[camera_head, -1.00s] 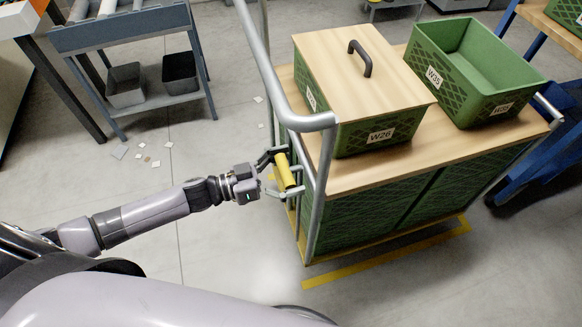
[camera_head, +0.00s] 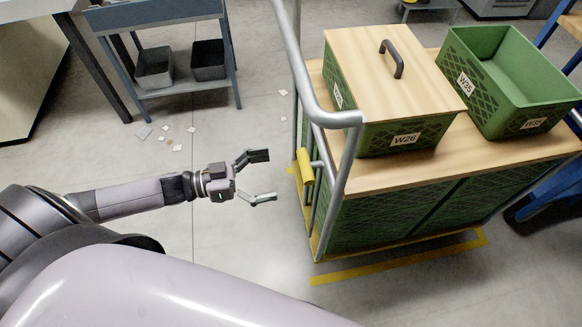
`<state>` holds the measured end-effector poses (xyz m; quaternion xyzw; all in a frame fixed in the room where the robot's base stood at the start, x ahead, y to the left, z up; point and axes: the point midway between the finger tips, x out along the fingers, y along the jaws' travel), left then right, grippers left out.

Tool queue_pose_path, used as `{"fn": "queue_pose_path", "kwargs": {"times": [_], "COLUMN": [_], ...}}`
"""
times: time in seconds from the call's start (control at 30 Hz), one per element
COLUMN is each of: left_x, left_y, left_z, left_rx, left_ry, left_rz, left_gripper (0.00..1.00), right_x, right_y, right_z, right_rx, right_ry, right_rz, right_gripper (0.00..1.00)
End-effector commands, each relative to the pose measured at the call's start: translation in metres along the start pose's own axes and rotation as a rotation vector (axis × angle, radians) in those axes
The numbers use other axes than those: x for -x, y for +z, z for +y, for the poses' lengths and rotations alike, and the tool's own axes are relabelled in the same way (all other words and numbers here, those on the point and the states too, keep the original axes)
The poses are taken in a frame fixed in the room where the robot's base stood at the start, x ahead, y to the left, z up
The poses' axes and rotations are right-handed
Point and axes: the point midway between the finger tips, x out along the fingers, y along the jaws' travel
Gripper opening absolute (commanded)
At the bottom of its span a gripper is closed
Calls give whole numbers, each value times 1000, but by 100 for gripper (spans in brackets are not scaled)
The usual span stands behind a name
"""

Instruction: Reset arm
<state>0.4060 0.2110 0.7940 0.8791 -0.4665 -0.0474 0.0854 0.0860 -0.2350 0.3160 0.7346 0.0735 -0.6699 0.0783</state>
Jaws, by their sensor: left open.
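My left arm reaches in from the left, and its gripper (camera_head: 262,178) is open and empty over the bare floor. The gripper points right toward the yellow handle (camera_head: 305,168) on the cart's near rail, with a clear gap between them. The cart (camera_head: 375,183) has a grey tube frame and a wooden top. My right gripper does not show.
On the cart stand a green crate W26 (camera_head: 404,140) with a wooden lid and an open green crate W35 (camera_head: 517,122). A grey rack (camera_head: 165,14) with two bins stands at the back left. Paper scraps (camera_head: 178,148) lie on the floor. Yellow tape (camera_head: 397,259) runs beside the cart.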

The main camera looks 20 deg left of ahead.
Motion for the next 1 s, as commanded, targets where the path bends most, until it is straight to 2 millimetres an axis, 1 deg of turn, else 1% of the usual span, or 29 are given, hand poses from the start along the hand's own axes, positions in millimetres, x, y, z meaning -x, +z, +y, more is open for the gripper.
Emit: {"fn": "queue_pose_path", "kwargs": {"times": [0.03, 0.1, 0.2, 0.77, 0.87, 0.97, 1.0], "left_x": [7, 14, 18, 19, 21, 29, 35], "left_y": [1, 1, 0, 1, 14, 46, 66], "left_z": [0, 0, 0, -1, -16, -47, -63], "left_rx": [1, 1, 0, -1, -13, -39, -49], "left_ry": [0, -1, 0, -5, -62, -201, -276], "left_rz": [-3, -2, 0, -1, -16, -63, -97], "left_gripper": [100, 100, 100, 100, 100, 100, 100], "right_x": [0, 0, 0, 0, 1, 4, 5], "right_y": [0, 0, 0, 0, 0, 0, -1], "right_z": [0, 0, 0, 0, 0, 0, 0], "right_rx": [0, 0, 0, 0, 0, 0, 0], "right_ry": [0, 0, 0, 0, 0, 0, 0], "right_rz": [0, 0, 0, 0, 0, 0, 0], "right_gripper": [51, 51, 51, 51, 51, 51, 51]}}
